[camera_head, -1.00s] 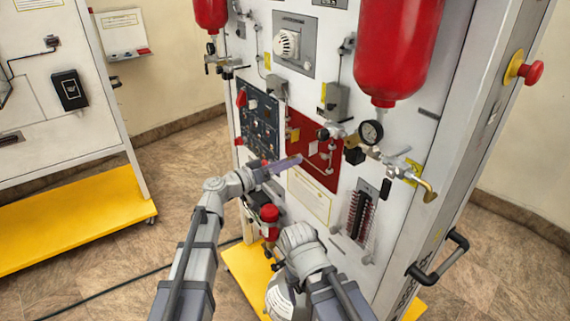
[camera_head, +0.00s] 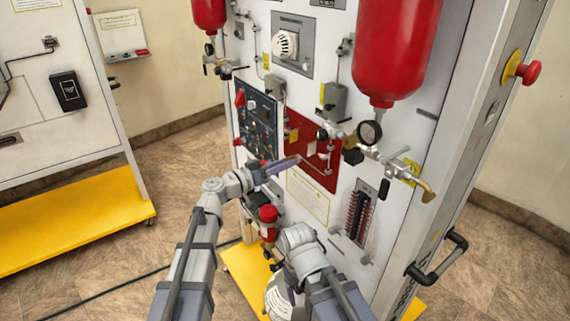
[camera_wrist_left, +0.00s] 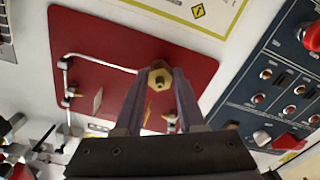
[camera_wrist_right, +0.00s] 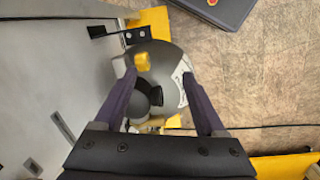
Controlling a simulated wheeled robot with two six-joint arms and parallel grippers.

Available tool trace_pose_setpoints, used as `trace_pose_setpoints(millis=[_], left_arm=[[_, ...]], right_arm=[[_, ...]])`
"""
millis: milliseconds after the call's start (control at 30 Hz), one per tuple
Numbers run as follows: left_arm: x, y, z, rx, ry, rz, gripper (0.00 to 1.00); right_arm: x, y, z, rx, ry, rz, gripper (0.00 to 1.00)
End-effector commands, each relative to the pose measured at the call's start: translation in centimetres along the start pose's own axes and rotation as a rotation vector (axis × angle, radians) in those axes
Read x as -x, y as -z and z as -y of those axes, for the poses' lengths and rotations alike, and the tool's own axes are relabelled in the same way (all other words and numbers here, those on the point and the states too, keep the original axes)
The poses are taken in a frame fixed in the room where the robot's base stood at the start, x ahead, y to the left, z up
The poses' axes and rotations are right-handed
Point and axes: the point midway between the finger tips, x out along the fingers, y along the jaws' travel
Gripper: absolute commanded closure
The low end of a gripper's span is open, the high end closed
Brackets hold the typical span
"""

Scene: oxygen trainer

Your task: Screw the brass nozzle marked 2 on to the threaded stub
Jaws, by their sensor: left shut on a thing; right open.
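In the left wrist view, my left gripper (camera_wrist_left: 159,80) is shut on a brass hexagonal nozzle (camera_wrist_left: 160,77) held at its fingertips, in front of the red panel (camera_wrist_left: 110,40). In the head view my left gripper (camera_head: 292,162) points right at the red panel (camera_head: 322,178), near its left edge. The nozzle's number cannot be read. I cannot make out the threaded stub or tell whether the nozzle touches it. In the right wrist view, my right gripper (camera_wrist_right: 153,74) is open, with a grey rounded object (camera_wrist_right: 165,65) visible beyond its fingers.
A blue switch panel (camera_head: 258,120) is left of the red panel. A gauge (camera_head: 369,133) and brass fittings sit below the big red cylinder (camera_head: 400,50). A red-topped fitting (camera_head: 268,214) stands close to my arms.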

Motion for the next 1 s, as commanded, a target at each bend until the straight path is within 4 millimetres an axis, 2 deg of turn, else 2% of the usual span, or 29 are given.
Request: trace_pose_setpoints(millis=[200, 533, 800, 1000], left_arm=[[-0.02, 0.01, 0.01, -0.185, 0.001, 0.000, 1.00], [-0.02, 0.01, 0.01, -0.212, 0.001, 0.000, 1.00], [-0.03, 0.00, 0.00, -0.459, 0.001, 0.000, 1.00], [-0.04, 0.00, 0.00, -0.503, 0.001, 0.000, 1.00]], right_arm=[[0.00, 0.00, 0.00, 0.000, 0.000, 0.000, 0.27], [0.00, 0.00, 0.00, 0.000, 0.000, 0.000, 0.27], [0.00, 0.00, 0.00, 0.000, 0.000, 0.000, 0.27], [0.00, 0.00, 0.00, 0.000, 0.000, 0.000, 0.27]])
